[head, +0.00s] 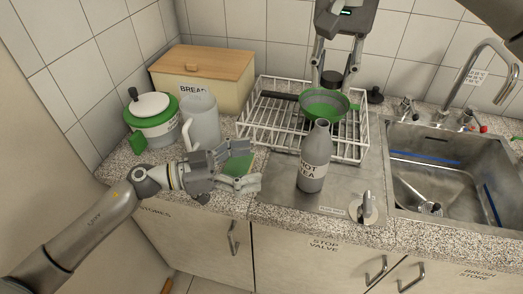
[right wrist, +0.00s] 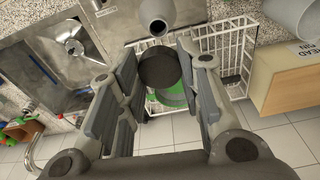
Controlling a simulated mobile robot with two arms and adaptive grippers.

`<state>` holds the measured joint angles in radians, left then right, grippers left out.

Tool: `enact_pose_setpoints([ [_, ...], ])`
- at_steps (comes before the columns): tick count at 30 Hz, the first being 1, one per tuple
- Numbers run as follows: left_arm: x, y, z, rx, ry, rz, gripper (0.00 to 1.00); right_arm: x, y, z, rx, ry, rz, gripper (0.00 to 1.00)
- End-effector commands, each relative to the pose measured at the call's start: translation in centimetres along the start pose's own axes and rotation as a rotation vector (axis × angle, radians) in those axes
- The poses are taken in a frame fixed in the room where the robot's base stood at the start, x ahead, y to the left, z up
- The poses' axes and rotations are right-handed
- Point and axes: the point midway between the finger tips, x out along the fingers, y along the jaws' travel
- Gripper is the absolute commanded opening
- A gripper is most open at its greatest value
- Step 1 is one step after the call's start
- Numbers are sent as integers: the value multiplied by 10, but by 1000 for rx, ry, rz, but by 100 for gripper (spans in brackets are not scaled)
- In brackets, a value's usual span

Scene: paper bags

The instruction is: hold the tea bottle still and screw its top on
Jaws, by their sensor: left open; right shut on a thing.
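The grey tea bottle (head: 314,160), labelled "HOT TEA", stands upright on the steel drainer with its mouth uncovered. Its neck (right wrist: 154,14) shows at the top of the right wrist view. My right gripper (head: 335,77) is shut on the dark round top (head: 332,78), above the rack and behind the bottle, apart from it. The top (right wrist: 159,68) also shows between the fingers in the right wrist view. My left gripper (head: 240,166) is open and empty, left of the bottle with its fingers pointing toward it, not touching it.
A white wire rack (head: 262,128) holding a green strainer (head: 325,103) stands behind the bottle. A green sponge (head: 238,164) lies behind the left gripper's fingers. A jug (head: 202,122), green pot (head: 155,128) and bread box (head: 210,88) stand left; the sink (head: 450,160) is right.

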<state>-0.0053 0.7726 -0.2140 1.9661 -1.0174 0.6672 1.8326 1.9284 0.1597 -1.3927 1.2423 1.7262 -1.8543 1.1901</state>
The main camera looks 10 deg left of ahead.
Motion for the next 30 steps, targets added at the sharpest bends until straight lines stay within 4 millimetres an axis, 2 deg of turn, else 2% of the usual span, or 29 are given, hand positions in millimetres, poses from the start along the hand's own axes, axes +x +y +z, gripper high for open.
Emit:
enact_pose_setpoints([
  [3, 10, -17, -23, 11, 38, 50, 85, 0, 0, 0, 0, 0, 0, 27],
  [9, 22, -31, -50, 23, 76, 130, 85, 0, 0, 0, 0, 0, 0, 27],
  [15, 33, -12, -24, 20, 25, 199, 85, 0, 0, 0, 0, 0, 0, 27],
  [20, 44, -7, -20, 21, 18, 206, 85, 0, 0, 0, 0, 0, 0, 27],
  [30, 105, 6, -22, 21, 21, 206, 85, 0, 0, 0, 0, 0, 0, 27],
])
